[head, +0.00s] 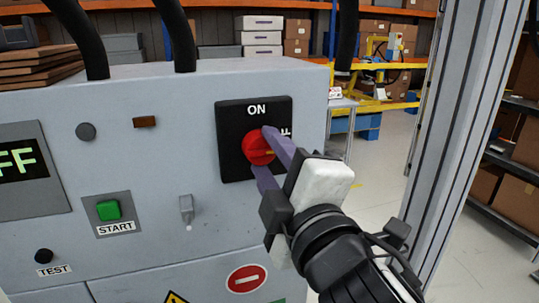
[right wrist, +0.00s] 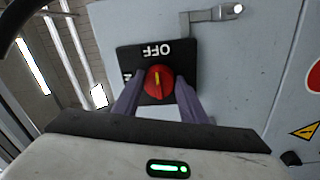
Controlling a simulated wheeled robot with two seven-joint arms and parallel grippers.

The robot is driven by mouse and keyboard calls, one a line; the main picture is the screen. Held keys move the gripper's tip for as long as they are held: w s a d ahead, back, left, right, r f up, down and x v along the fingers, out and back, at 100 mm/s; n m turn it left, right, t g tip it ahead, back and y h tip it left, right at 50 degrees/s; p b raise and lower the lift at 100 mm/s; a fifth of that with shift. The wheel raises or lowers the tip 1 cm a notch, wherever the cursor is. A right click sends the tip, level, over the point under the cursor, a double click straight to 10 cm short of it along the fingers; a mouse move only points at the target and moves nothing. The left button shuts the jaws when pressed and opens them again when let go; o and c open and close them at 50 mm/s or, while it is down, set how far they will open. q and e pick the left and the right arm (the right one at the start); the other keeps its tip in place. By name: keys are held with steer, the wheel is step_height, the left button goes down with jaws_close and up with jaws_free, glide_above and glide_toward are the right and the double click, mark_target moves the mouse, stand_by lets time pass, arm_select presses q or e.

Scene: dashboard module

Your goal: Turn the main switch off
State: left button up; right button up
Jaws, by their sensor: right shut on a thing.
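The main switch is a red knob (head: 257,148) on a black plate (head: 234,122) on the grey panel. "ON" is printed at the plate's top; a label at its right is partly hidden. The knob (right wrist: 153,88) also shows in the right wrist view, where "OFF" reads upside down above it. Its yellow mark points toward "OFF" there, and toward the right in the head view. My right gripper (head: 262,151) is shut on the knob, one purple finger on each side. My left gripper is not in view.
A display (head: 18,162) at the left shows green letters, "FF" visible. A grey metal post (head: 455,120) stands at the right.

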stand_by(0.3)
steer(key=o, duration=1.1)
steer(key=shift+c, duration=0.2)
